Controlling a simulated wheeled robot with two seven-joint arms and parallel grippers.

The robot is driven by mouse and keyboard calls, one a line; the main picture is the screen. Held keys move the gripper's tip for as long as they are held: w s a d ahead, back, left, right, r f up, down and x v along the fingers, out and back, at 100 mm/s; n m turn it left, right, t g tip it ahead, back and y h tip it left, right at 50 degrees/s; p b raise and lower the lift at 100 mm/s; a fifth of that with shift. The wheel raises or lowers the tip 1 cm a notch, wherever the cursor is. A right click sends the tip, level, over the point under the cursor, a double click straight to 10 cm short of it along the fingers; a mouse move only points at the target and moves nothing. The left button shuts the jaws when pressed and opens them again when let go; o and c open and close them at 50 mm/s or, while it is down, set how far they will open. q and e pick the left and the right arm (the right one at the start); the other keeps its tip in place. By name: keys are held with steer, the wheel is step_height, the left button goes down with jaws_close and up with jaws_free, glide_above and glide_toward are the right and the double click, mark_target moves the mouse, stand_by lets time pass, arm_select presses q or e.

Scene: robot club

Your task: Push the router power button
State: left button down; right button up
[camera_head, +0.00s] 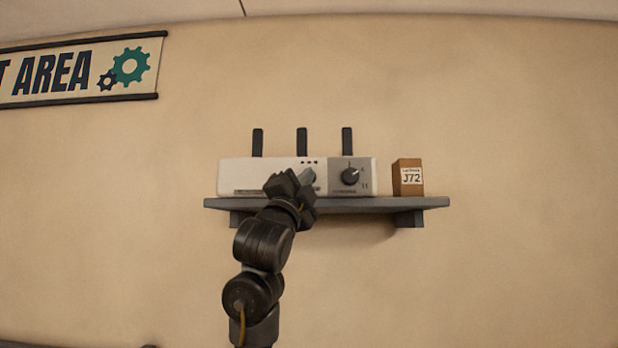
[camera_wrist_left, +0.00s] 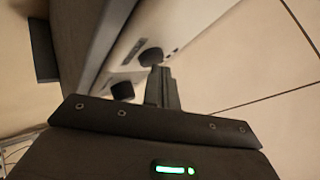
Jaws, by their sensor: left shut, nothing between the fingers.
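The white router (camera_head: 240,172) stands on a wall shelf in the head view, with three dark upright antennas behind it. A grey panel at its right bears a round black knob (camera_head: 350,176). My left gripper (camera_head: 308,178) is shut and empty. Its fingertips overlap the router's front left of the knob, below three small dark marks. They hide part of that front, and I cannot tell whether they touch it. In the left wrist view the shut fingers (camera_wrist_left: 162,88) point at the router's white face (camera_wrist_left: 175,22), near two dark round parts. My right gripper is not in view.
The grey shelf (camera_head: 425,203) has brackets beneath it. A small brown box (camera_head: 408,177) labelled J72 stands on it, right of the router. A banner (camera_head: 75,70) hangs on the wall at upper left. The wall above the router is clear.

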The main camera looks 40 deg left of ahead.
arm_select(q)
steer(key=shift+w+a, duration=0.15)
stand_by(0.3)
steer(key=shift+s+d, duration=0.25)
steer(key=shift+s, duration=0.05)
steer(key=s+d+b, duration=0.1)
steer(key=s+d, duration=0.2)
steer(key=s, duration=0.1)
steer(key=shift+s+d, duration=0.35)
steer(key=shift+s, duration=0.05)
stand_by(0.5)
